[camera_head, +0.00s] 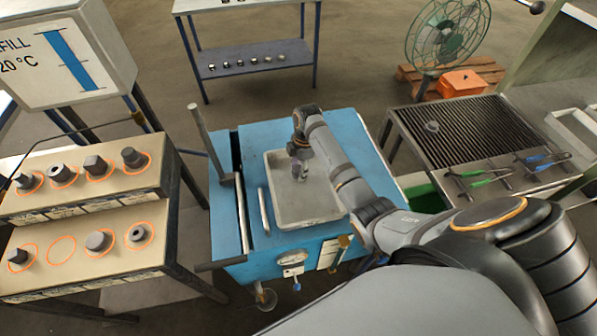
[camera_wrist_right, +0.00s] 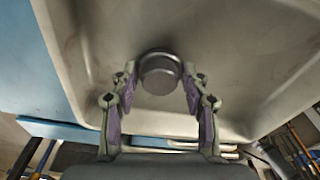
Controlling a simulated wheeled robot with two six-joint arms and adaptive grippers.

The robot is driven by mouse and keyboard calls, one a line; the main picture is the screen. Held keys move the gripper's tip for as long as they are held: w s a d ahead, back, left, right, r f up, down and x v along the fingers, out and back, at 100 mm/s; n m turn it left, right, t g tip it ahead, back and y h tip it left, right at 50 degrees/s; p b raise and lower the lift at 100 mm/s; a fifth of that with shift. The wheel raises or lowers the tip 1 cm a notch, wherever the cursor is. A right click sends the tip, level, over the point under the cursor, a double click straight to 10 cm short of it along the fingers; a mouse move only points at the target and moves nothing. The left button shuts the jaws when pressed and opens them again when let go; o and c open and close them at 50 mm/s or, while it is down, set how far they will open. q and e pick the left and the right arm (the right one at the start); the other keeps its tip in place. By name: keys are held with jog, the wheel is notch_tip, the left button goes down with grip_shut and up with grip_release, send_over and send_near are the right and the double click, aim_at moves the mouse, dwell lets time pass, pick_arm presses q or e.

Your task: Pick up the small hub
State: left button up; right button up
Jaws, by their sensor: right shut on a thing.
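The small hub (camera_wrist_right: 160,74) is a dark grey round metal piece. In the right wrist view it sits between the tips of my right gripper (camera_wrist_right: 160,82), whose purple-padded fingers are closed on its sides. In the head view my right gripper (camera_head: 301,172) points down into the grey tray (camera_head: 318,208) on the blue cart. There the hub is too small and covered to make out clearly. How far it is above the tray floor I cannot tell. My left gripper is in neither view.
The blue cart (camera_head: 225,222) has a long upright handle (camera_head: 205,140) left of the tray. Stepped racks (camera_head: 100,255) with several metal parts in orange rings stand at the left. A grated table (camera_head: 475,135) with green- and blue-handled tongs stands at the right. A shelf table (camera_head: 250,50) is behind.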

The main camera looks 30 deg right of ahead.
grip_shut()
